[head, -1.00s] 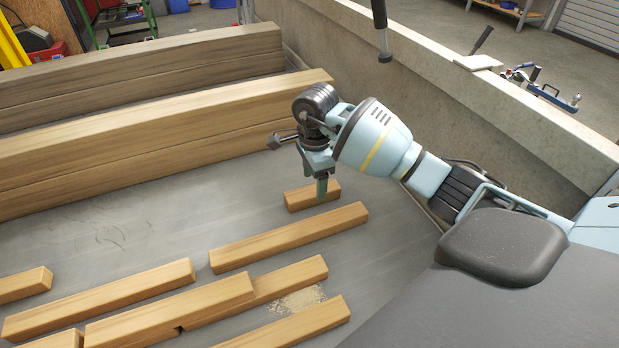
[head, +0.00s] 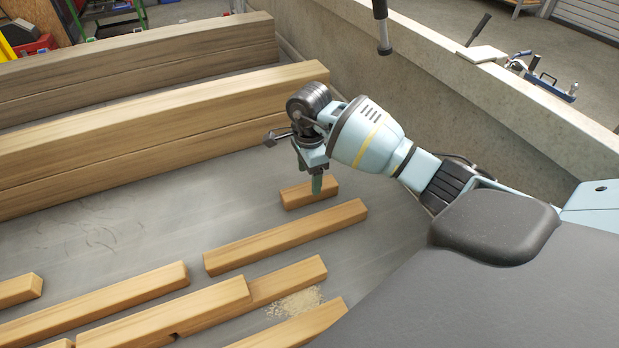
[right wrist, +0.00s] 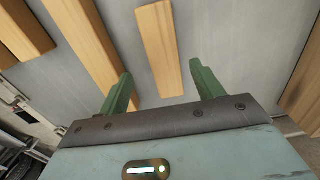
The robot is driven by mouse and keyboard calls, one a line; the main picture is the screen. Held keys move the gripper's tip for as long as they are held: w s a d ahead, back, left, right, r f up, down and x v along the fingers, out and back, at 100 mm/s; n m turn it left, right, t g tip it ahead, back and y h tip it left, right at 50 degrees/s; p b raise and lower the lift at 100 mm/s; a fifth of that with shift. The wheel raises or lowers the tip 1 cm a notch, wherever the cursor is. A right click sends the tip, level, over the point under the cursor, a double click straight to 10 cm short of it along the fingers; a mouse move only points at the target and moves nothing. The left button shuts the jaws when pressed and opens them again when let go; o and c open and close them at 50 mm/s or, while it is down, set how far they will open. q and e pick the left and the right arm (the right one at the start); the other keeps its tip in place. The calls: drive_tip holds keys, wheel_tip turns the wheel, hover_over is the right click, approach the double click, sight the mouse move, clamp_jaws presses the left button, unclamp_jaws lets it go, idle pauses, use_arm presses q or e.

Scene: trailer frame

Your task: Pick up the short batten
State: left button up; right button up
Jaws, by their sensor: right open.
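The short batten (head: 297,195) is a small light-brown wooden piece lying on the grey floor, beyond the end of a longer batten. My right gripper (head: 316,183) is directly at it in the head view, its green fingers overlapping the batten's right part. In the right wrist view the short batten (right wrist: 159,45) lies between and ahead of the two open green fingers of the right gripper (right wrist: 163,92). Nothing is held between them. Whether the fingers have reached the batten's height is hard to tell. My left gripper is not in view.
A longer batten (head: 285,237) lies just nearer than the short one. Several more battens lie toward the front left. Thick stacked beams (head: 150,128) stand behind, and a concrete-like side wall (head: 480,125) runs along the right. Bare floor lies left of the short batten.

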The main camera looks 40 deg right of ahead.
sight(309, 187)
drive_tip(key=f, duration=0.4)
drive_tip(key=shift+w+d+f, duration=0.2)
drive_tip(key=shift+w+f, duration=0.05)
drive_tip(key=shift+f, duration=0.05)
drive_tip(key=c, duration=1.1)
